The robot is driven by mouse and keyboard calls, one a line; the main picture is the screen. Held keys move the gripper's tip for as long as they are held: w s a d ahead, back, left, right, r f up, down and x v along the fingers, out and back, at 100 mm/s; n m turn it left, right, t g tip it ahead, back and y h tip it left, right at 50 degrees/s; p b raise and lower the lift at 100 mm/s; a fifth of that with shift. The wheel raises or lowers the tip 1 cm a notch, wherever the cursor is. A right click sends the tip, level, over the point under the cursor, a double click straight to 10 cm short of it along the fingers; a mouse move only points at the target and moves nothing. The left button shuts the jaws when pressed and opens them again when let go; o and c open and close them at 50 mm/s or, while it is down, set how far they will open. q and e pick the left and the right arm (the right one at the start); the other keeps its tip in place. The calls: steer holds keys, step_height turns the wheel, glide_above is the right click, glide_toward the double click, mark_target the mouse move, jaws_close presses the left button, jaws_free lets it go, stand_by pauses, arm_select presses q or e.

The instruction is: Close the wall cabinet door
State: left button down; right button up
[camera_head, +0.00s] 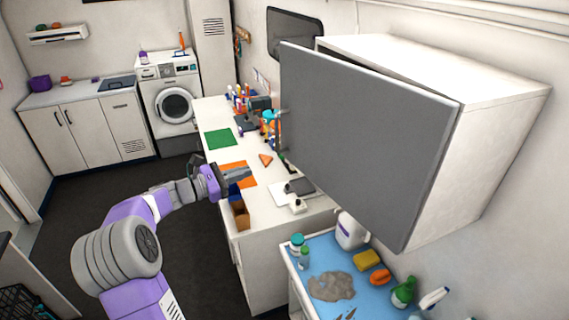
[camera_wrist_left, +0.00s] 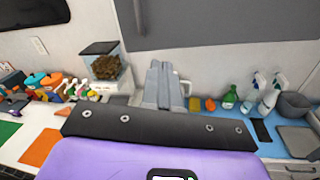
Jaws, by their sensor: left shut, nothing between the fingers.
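The white wall cabinet (camera_head: 500,110) hangs on the right wall in the head view. Its large grey door (camera_head: 365,140) stands slightly ajar, with a dark gap along the top that widens toward the far left edge. In the left wrist view the grey door (camera_wrist_left: 220,22) spans the top, with a handle (camera_wrist_left: 139,16) near its left side. My left gripper (camera_head: 240,174) is shut and empty, over the counter, left of and below the door and apart from it. Its closed fingers also show in the left wrist view (camera_wrist_left: 164,84). My right gripper is not in view.
A white counter (camera_head: 225,115) with bottles, coloured mats and a brown box (camera_head: 240,213) lies below. A blue-topped cart (camera_head: 318,250) with bottles and a sponge stands under the cabinet. A washing machine (camera_head: 173,105) is at the back.

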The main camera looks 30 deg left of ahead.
arm_select(q)
steer(key=n, duration=0.3)
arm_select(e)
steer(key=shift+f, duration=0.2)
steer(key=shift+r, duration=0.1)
arm_select(q)
steer(key=p, duration=0.3)
glide_toward(293, 157)
steer(key=shift+n+t+y, duration=0.3)
steer(key=shift+y, duration=0.1)
steer(key=x, duration=0.6)
steer(key=shift+w+d, duration=0.25)
steer(key=shift+d, duration=0.25)
steer(key=shift+f, duration=0.1)
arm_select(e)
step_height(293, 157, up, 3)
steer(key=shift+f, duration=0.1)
